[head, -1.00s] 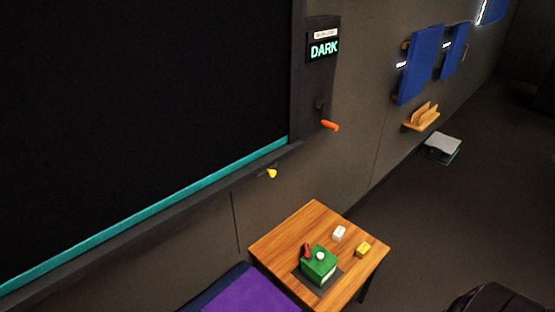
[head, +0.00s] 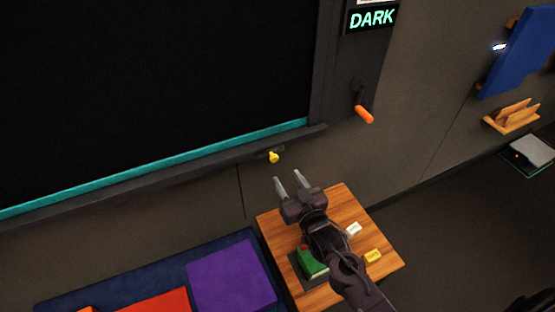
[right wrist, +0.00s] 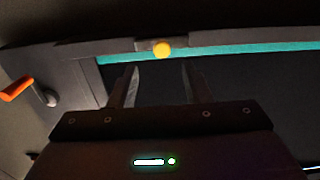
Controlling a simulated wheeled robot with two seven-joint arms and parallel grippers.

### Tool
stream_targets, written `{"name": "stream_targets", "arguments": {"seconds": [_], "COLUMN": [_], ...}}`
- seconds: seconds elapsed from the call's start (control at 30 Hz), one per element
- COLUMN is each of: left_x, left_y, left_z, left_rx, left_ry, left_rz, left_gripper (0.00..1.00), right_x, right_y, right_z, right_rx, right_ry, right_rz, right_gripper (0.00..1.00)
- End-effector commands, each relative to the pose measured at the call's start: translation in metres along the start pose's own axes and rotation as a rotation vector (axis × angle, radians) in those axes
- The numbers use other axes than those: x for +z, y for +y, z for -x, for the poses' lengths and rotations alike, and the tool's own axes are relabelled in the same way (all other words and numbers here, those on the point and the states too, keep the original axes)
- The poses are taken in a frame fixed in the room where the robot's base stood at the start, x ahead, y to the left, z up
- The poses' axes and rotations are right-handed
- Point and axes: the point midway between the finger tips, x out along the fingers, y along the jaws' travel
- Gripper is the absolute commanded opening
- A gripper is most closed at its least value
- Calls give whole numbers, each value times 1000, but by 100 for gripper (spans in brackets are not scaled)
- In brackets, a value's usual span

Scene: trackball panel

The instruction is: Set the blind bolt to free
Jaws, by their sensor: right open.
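The blind bolt appears to be the small yellow knob (head: 273,157) on a dark plate at the blind's lower frame. The yellow knob also shows in the right wrist view (right wrist: 162,49), ahead of and between my fingertips. The dark blind (head: 150,80) has a teal bottom edge (head: 200,152). A sign (head: 371,18) on the frame reads DARK. My right gripper (head: 287,178) is open and empty, its fingers pointing towards the knob with a gap between. It shows open in the right wrist view too (right wrist: 158,85). My left gripper is out of view.
An orange crank handle (head: 364,114) sticks out right of the knob. Below, a wooden table (head: 343,204) holds a partly hidden green box (head: 312,262), a white block (head: 354,229) and a yellow block (head: 373,256). A purple cushion (head: 232,275) lies left of it.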

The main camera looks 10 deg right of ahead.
Motion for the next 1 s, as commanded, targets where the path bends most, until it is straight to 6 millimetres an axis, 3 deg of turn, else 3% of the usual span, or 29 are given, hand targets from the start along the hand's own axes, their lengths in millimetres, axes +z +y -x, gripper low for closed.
{"name": "stream_targets", "arguments": {"seconds": [0.2, 0.5, 0.9, 1.0], "left_x": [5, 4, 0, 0], "left_y": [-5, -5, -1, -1], "left_z": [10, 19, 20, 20], "left_rx": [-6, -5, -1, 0], "left_ry": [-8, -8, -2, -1], "left_rz": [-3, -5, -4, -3], "left_gripper": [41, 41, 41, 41], "right_x": [-8, -5, -4, -4], "right_y": [0, 0, 0, 0], "right_z": [-28, -69, -77, -77], "right_rx": [0, 0, 0, 0], "right_ry": [12, 7, 7, 7], "right_rz": [-1, -1, -1, -1], "right_gripper": [44, 44, 44, 32]}}
